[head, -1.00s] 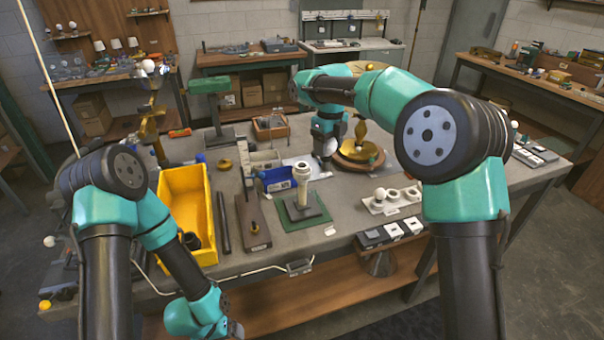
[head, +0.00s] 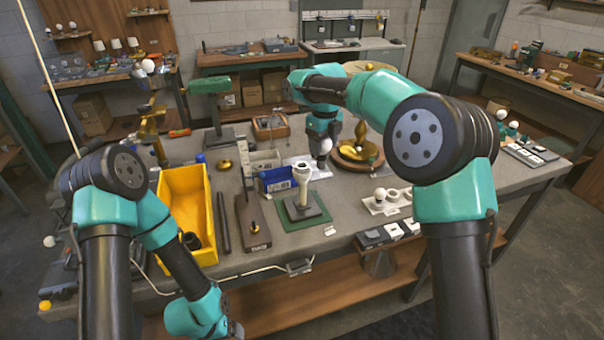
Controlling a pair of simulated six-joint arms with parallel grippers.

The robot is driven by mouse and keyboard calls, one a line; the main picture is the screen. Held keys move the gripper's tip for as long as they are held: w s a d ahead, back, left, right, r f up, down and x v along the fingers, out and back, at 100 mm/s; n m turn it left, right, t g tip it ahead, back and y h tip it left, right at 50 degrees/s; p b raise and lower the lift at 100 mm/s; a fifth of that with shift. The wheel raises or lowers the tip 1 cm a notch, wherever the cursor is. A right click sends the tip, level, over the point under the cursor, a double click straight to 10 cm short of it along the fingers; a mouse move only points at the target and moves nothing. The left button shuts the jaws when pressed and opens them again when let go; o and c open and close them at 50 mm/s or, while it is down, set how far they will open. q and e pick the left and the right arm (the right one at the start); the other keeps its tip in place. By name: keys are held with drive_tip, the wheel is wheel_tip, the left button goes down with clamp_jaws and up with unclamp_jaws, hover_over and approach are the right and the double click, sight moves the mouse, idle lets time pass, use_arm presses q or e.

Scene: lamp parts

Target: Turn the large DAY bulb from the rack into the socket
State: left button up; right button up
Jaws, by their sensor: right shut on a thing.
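My right gripper (head: 321,148) points down over the middle of the bench and is shut on a large white bulb (head: 323,147). Its fingers are small and partly hidden here, and no label on the bulb is readable. A pale socket post (head: 302,176) stands upright on a dark base over a green mat (head: 318,220), in front and left of the held bulb. The bulb is apart from the socket. The white rack (head: 376,209) lies to the right with a smaller white bulb (head: 380,194) in it and empty holes.
A yellow bin (head: 209,223) stands left, beside a dark bar and a wooden block (head: 252,222). Switches (head: 394,231) line the front edge.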

drive_tip(key=w+a, duration=0.2)
drive_tip(key=a, duration=0.3)
drive_tip(key=shift+w+a, duration=0.25)
drive_tip(key=shift+a, duration=0.1)
idle(3.2)
drive_tip(key=shift+f, duration=0.15)
idle(0.5)
drive_tip(key=shift+f, duration=1.1)
drive_tip(key=shift+f, duration=0.55)
idle(1.1)
drive_tip(key=o, duration=0.3)
drive_tip(key=c, duration=0.3)
